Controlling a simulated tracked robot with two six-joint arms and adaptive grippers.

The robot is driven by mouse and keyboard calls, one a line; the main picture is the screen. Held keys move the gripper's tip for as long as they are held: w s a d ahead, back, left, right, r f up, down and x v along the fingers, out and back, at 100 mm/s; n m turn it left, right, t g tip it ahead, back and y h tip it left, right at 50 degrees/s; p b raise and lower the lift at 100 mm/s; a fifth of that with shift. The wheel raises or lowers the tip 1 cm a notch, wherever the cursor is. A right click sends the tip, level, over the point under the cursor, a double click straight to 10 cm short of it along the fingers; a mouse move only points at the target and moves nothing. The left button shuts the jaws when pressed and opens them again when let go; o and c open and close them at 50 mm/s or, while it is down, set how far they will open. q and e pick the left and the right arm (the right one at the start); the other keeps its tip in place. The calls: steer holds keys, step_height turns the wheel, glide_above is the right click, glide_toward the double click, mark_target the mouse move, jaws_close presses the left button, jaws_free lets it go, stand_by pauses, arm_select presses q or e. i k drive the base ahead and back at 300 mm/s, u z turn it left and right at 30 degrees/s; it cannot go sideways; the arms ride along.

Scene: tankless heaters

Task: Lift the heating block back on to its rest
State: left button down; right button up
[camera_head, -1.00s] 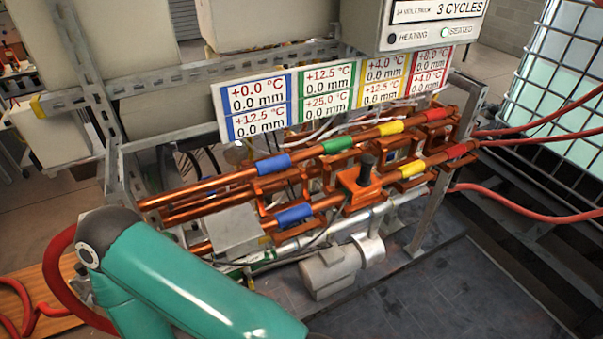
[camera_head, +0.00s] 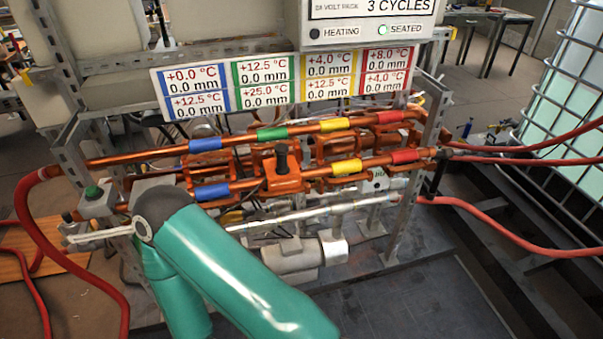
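The heating block (camera_head: 284,178) appears to be the orange block with a black knob on top. It sits at the lower copper pipe (camera_head: 250,184), between a blue and a yellow band. I cannot tell exactly how it rests on the pipe. A teal arm of mine, with a dark joint, crosses the lower left in front of the pipes. Neither gripper shows in the head view. The display box (camera_head: 368,18) reads "3 CYCLES"; its SEATED lamp (camera_head: 383,30) is lit green and its HEATING lamp (camera_head: 314,32) is dark.
An upper copper pipe (camera_head: 230,141) carries blue, green, yellow and red bands. Label cards (camera_head: 240,88) show temperatures and "0.0 mm". A grey motor-like cylinder (camera_head: 280,260) lies below the pipes. Red hoses (camera_head: 520,232) run off right and left. The dark floor plate (camera_head: 420,295) in front is clear.

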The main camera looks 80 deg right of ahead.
mark_target(281, 172)
steer(key=z, duration=1.6)
steer(key=i, duration=0.6)
steer(key=u, duration=0.15)
steer(key=k, duration=0.85)
steer(key=z, duration=0.2)
steer(key=i, duration=0.85)
steer(key=u, duration=0.1)
